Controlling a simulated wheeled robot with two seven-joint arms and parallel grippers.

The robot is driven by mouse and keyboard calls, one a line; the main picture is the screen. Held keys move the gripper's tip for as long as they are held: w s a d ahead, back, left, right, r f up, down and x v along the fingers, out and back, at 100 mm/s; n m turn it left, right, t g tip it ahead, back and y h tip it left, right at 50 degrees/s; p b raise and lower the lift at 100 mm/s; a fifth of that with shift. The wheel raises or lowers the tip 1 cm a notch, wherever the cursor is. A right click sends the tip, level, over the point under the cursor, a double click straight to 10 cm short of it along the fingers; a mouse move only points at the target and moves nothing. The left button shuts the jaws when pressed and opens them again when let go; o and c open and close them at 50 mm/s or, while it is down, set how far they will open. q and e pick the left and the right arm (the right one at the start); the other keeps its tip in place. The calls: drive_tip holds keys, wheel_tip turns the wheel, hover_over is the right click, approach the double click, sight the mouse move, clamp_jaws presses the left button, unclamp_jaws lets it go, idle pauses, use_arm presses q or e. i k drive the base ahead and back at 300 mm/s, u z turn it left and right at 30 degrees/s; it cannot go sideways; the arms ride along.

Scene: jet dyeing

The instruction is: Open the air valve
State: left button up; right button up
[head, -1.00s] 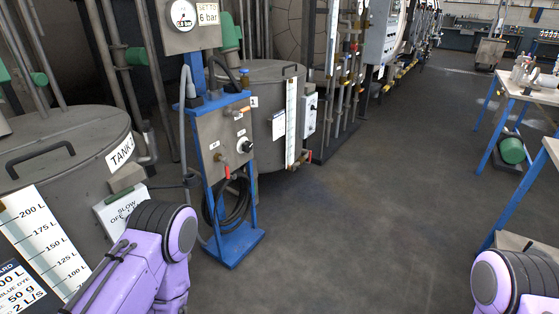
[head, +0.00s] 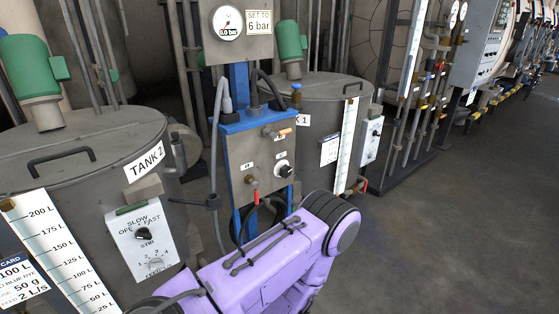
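A blue-framed stand with a grey panel (head: 232,147) carries a round pressure gauge (head: 227,23), which appears to read 0.0 bar, beside a "SET TO 6 bar" sign (head: 258,23). On the panel are an orange-handled valve (head: 283,132), a black knob (head: 284,171) and a red-handled valve (head: 255,197). I cannot read which of them is the air valve. My purple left arm crosses in front of the stand's lower part, hiding its base. Neither of my grippers shows in the view, and my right arm is also out of view.
Tank 2 (head: 75,145) stands at left with a litre scale (head: 60,255) and a slow/fast control box (head: 143,240). Tank 1 (head: 322,98) stands behind the stand. Pipes and a control cabinet (head: 484,45) line the back right. The floor (head: 450,230) at right is clear.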

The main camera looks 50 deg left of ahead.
sight(255, 184)
drive_tip(key=u, duration=0.5)
drive_tip(key=i, duration=1.05)
drive_tip(key=u, duration=0.8)
